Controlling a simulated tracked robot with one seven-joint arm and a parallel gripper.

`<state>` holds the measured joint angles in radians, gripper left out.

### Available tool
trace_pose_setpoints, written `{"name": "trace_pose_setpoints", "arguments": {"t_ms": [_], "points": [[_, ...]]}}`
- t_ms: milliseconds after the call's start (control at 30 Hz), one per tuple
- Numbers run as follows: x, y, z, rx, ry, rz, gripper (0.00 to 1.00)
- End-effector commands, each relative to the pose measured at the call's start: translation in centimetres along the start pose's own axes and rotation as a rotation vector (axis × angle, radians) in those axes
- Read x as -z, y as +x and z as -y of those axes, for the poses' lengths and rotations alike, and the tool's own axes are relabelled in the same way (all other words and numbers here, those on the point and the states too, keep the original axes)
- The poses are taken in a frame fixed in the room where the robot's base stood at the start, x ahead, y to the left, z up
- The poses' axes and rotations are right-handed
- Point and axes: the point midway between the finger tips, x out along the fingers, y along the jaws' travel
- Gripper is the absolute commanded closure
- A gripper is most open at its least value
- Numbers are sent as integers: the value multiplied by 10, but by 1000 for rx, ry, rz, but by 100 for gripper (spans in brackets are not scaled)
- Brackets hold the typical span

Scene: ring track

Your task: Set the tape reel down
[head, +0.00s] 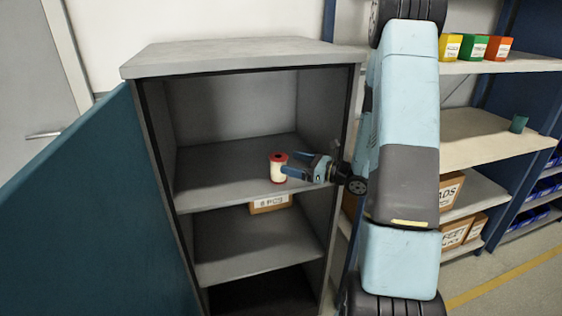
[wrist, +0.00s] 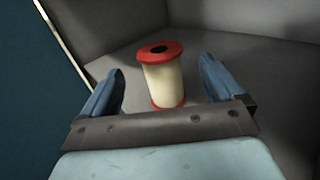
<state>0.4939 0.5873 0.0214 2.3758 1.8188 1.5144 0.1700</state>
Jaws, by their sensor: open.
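The tape reel (head: 278,168) has red flanges and a cream body. It stands upright on the upper shelf (head: 225,176) of the grey cabinet, near the shelf's front part. In the wrist view the reel (wrist: 162,80) shows between the two blue fingers, with a visible space on each side. My gripper (head: 290,168) is open and reaches in from the right in the head view. In the wrist view my gripper (wrist: 160,88) has its fingers spread around the reel, apart from it. The reel's lower end is close to the gripper's front edge.
A cardboard box (head: 270,204) with a label sits on the shelf below. The cabinet's side walls bound the shelf, and a teal panel (head: 90,210) stands at the left. The upper shelf is otherwise clear.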

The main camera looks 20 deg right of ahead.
Motion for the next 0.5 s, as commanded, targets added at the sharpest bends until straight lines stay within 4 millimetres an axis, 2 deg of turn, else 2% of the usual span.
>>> {"name": "trace_pose_setpoints", "arguments": {"t_ms": [33,200,367,500], "points": [[0,-10,1,5,0,0,6],[0,-33,1,3,-1,0,6],[-1,-44,0,-1,-2,0,6],[-11,-41,-11,-51,-37,-16,6]]}}
